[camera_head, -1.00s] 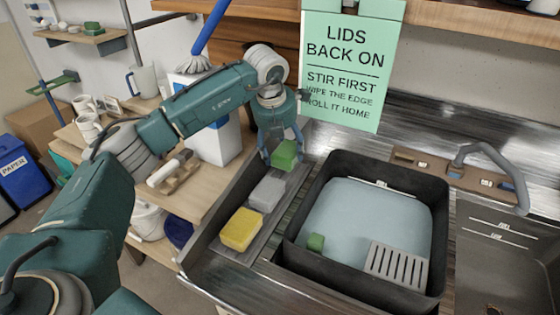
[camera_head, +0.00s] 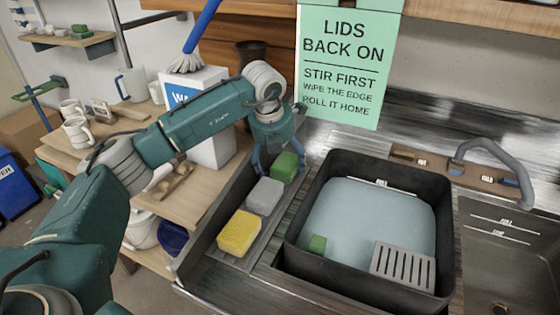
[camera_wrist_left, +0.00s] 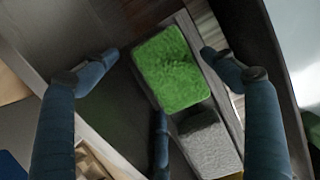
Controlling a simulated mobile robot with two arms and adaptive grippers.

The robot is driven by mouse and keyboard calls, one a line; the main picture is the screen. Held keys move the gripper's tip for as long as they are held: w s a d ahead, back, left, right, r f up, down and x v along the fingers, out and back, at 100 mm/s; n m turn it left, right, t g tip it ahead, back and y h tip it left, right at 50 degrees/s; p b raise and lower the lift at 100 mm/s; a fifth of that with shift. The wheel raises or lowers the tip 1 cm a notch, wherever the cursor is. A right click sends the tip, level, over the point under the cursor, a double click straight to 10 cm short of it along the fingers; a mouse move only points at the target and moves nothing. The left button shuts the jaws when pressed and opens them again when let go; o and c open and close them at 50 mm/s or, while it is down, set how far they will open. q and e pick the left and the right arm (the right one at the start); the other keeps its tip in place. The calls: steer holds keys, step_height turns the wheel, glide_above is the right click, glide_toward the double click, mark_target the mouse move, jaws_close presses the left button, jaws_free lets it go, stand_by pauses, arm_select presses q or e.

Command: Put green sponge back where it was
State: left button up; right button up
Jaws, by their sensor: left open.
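The green sponge (camera_head: 285,166) lies at the far end of a narrow tray (camera_head: 232,259), just beyond the grey sponge (camera_head: 264,195). My left gripper (camera_head: 279,158) is open above and around it, pointing down. In the left wrist view the green sponge (camera_wrist_left: 172,70) sits between the spread blue fingers, with a gap on the left side; I cannot tell whether the right finger touches it. The grey sponge (camera_wrist_left: 209,145) is close beside it there. My right gripper is not in view.
A yellow sponge (camera_head: 239,234) lies at the tray's near end. A faucet (camera_head: 497,150) and sink are farther right.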

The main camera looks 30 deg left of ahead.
arm_select(q)
steer(key=shift+r, duration=0.55)
steer(key=b+v, duration=0.1)
steer(key=v, duration=1)
steer(key=shift+s, duration=0.2)
steer(key=shift+r, duration=0.15)
